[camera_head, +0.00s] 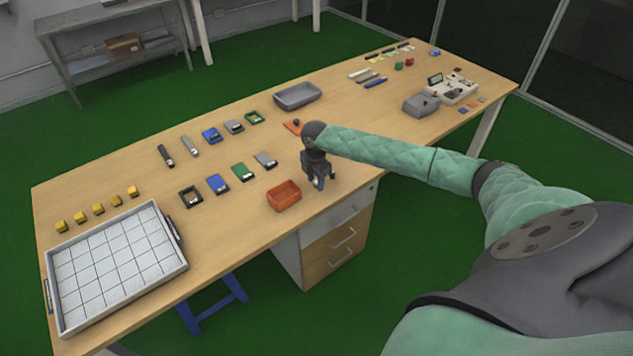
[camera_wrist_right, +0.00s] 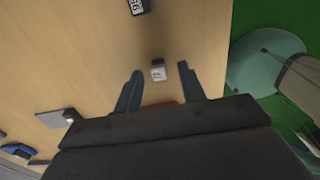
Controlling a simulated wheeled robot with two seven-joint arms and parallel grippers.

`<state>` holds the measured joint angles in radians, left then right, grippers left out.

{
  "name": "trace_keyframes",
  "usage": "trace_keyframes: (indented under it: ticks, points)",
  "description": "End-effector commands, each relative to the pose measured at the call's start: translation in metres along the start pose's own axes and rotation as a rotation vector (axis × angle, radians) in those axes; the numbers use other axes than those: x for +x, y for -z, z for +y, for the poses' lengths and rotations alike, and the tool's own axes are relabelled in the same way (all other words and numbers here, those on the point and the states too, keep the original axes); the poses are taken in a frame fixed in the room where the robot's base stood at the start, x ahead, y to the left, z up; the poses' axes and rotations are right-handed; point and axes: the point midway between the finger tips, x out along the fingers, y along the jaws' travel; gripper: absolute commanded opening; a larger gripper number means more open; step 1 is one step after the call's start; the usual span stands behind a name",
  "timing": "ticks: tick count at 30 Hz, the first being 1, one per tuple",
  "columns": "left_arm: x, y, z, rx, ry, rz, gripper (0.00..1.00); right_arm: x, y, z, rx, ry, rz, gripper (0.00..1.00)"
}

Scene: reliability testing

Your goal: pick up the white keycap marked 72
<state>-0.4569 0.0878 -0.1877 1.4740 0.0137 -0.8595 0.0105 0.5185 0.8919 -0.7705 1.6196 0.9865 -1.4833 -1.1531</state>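The white keycap (camera_wrist_right: 157,70) sits on the wooden table in the right wrist view, with a small dark mark on its top that is too small to read surely. My right gripper (camera_wrist_right: 158,72) is open, with one finger on each side of the keycap in that view. The height of the fingers above the table cannot be told. In the head view my right gripper (camera_head: 319,183) points down near the table's front edge, and the keycap does not show there. My left gripper is not in view.
An orange bin (camera_head: 284,196) stands just left of my right gripper. A grey tray (camera_head: 298,95) lies behind it. Several small coloured boxes lie to the left, and a large white gridded tray (camera_head: 112,262) is at the far left. A dark numbered piece (camera_wrist_right: 138,6) lies near the keycap.

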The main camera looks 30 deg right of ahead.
Motion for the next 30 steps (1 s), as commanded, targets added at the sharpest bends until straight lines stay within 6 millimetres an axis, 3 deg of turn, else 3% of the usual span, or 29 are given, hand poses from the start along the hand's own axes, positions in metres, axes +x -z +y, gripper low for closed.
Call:
trace_keyframes:
  ticks: [10, 16, 17, 30]
  points:
    - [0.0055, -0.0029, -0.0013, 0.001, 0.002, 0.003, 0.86, 0.006, -0.0009, 0.0003, 0.0, -0.002, -0.001, 0.4]
    - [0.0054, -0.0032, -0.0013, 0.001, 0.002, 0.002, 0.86, 0.0058, -0.0009, 0.0003, 0.0, -0.002, -0.001, 0.03]
    - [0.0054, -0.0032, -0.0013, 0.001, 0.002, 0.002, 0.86, 0.0058, -0.0009, 0.0003, 0.0, -0.002, -0.001, 0.0]
    - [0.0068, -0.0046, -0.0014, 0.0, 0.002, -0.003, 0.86, 0.0039, -0.0009, 0.0005, 0.0, -0.002, -0.001, 0.0]
